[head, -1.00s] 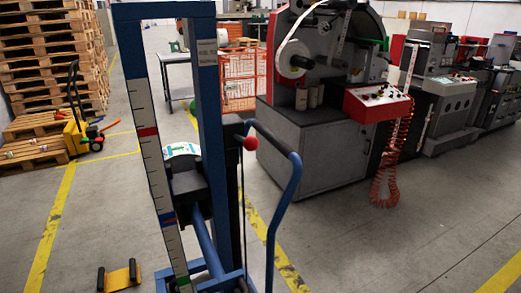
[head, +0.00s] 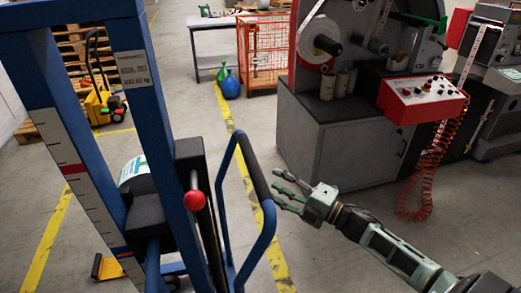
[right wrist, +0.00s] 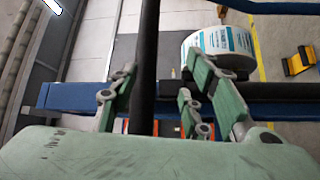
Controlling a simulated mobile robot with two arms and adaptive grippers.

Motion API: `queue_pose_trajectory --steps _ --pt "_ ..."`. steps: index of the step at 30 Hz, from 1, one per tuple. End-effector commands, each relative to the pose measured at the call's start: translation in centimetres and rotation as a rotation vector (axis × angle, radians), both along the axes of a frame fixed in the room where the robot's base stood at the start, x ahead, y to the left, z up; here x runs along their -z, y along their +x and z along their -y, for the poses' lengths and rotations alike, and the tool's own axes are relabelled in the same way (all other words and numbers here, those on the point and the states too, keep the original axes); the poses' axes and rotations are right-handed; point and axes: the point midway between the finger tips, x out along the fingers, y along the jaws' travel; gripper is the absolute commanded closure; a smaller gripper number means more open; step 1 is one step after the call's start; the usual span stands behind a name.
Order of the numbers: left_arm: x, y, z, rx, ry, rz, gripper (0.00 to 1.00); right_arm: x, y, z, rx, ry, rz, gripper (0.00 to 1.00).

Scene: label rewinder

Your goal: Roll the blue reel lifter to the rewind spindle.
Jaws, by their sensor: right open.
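The blue reel lifter (head: 140,95) stands close on the left of the head view, upright, with a scale strip, a red ball knob and a curved push handle (head: 256,168) with a black grip. A white label reel (head: 133,172) with teal print sits on its carriage; the reel also shows in the right wrist view (right wrist: 228,45). My right gripper (head: 282,189) is open and empty, just right of the handle. In the right wrist view a dark bar passes between its spread fingers (right wrist: 160,92); contact cannot be told. Dark-hubbed spindles (head: 331,47) are on the machine; which is the rewind spindle is unclear. My left gripper is out of view.
The grey machine cabinet (head: 325,150) with a red control panel (head: 425,98) and coiled red cord (head: 425,180) stands right. A yellow floor line (head: 240,130) runs between lifter and machine. A green and blue container pair (head: 230,85), a table (head: 208,22) and pallets are behind.

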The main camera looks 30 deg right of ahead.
Motion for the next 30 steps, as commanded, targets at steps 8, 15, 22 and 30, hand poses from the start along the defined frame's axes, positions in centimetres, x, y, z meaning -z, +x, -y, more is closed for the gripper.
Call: queue_pose_trajectory --steps 8,15,22,30 --pt "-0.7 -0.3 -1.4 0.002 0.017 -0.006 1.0 -2.4 1.1 -1.5 -0.035 -0.027 0.045 0.57" --pt "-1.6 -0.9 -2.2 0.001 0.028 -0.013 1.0 -2.9 4.3 -3.2 -0.034 -0.026 0.044 0.57" --pt "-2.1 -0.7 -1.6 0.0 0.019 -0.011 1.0 -3.0 6.3 -4.3 -0.032 -0.026 0.041 0.57" --pt "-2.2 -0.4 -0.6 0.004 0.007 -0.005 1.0 -2.9 6.6 -4.6 -0.032 -0.026 0.039 0.57"
